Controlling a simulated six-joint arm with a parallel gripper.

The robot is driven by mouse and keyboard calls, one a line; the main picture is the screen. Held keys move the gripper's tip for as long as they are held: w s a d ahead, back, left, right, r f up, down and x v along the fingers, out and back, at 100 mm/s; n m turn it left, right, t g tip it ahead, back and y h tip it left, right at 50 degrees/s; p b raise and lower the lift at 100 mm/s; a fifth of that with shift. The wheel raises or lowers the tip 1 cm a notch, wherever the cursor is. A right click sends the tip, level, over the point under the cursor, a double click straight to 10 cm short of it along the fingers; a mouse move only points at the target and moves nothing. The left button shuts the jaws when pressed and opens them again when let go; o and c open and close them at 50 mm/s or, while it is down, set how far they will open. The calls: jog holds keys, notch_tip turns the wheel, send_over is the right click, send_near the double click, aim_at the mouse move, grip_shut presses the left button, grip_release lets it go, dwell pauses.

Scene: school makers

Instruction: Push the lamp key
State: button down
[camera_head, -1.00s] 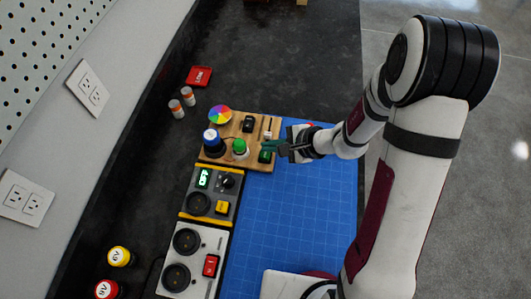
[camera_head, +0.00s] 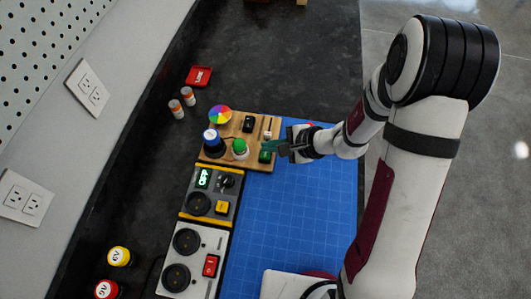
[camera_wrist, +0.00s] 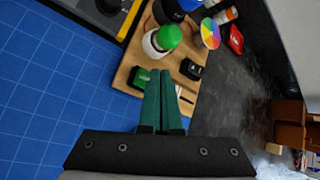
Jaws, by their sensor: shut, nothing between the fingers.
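A wooden board (camera_head: 232,158) carries a white-based unit with a green dome (camera_head: 240,147), a green key block (camera_head: 265,156) and a black switch (camera_head: 248,124). I cannot tell for sure which one is the lamp key; the green key block fits best. My gripper (camera_head: 266,146) is shut and empty, its teal fingers reaching over the board's right part, just beside the green key block. In the wrist view the closed fingertips (camera_wrist: 160,72) lie between the green key block (camera_wrist: 138,78) and the black switch (camera_wrist: 190,69). Contact cannot be made out.
The board also holds a blue unit (camera_head: 212,140), a colour wheel (camera_head: 220,114) and a white slider (camera_head: 267,125). Panels with a display (camera_head: 203,178) and a red switch (camera_head: 210,265) stand nearer. The blue mat (camera_head: 290,220) is clear beside them. A red tray (camera_head: 199,76) lies farther back.

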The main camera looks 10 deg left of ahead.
aim_at(270, 155)
jog(key=shift+f, duration=0.1)
jog(key=shift+f, duration=0.35)
jog(key=shift+f, duration=0.6)
dwell(0.5)
jog(key=shift+r, duration=1.05)
notch_tip(270, 155, up, 6)
dwell(1.3)
